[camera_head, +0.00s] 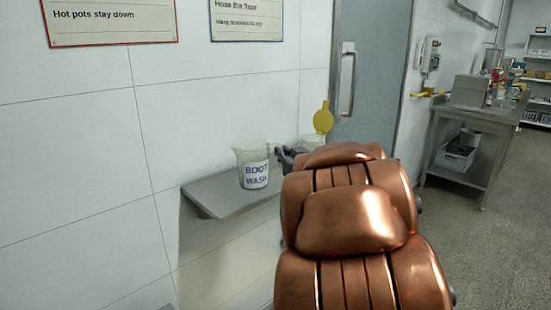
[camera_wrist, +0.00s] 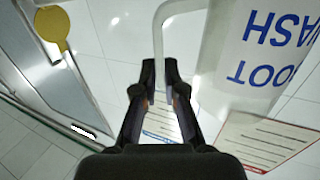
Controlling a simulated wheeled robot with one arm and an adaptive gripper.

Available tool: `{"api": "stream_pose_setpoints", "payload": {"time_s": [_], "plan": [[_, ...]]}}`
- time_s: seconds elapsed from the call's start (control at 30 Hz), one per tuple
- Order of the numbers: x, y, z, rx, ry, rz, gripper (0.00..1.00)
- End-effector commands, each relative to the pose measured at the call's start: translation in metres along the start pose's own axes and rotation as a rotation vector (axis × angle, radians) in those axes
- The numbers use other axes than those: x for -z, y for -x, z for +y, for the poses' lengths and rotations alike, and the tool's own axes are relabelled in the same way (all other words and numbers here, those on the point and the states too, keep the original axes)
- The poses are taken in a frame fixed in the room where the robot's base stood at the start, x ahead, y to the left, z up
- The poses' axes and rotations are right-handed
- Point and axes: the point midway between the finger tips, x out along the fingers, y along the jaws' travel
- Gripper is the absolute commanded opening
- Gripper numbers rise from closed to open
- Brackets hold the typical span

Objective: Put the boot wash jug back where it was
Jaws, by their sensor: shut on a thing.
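The boot wash jug (camera_head: 253,167) is a clear, pale jug with blue "BOOT WASH" lettering. It is upright at the small wall shelf (camera_head: 212,196), over the shelf's right part. I cannot tell whether its base touches the shelf. My gripper (camera_head: 287,156) is at the jug's right side, partly hidden by my copper-coloured arm. In the wrist view the jug (camera_wrist: 245,60) appears upside down, and its handle passes between the fingertips of my gripper (camera_wrist: 160,72), which are shut on it.
A yellow disc on a stem (camera_head: 323,118) stands near the grey door (camera_head: 372,80), just past my gripper. Two signs (camera_head: 110,20) hang on the wall above. The shelf's left part is bare. A steel table (camera_head: 470,120) stands far right.

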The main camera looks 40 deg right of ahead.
Motion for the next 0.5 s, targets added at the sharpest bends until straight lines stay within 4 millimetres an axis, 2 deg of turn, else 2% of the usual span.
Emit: {"api": "stream_pose_setpoints", "payload": {"time_s": [0.1,0.5], "plan": [[-0.003,-0.019,0.003,0.002,0.000,-0.001,0.00],[-0.007,-0.073,0.014,-0.001,-0.001,0.000,0.00]]}}
